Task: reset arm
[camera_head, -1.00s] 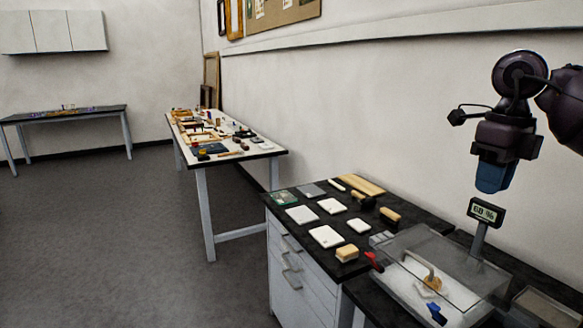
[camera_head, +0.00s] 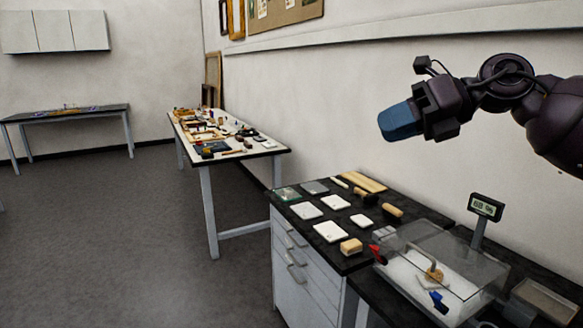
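My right gripper (camera_head: 400,121) is in the upper right of the head view, at the end of my dark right arm. It points left, with blue fingers, in the air above the dark bench and in front of the wall. The fingers show as one blue block, and no gap or held object can be made out. My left gripper is not in view.
Below is a dark-topped drawer cabinet (camera_head: 296,265) with white pads, brushes and wooden blocks. A clear-lidded box (camera_head: 455,262) and a digital display (camera_head: 486,207) stand at right. A cluttered white table (camera_head: 268,151) is farther back. Grey floor (camera_head: 130,235) at left is clear.

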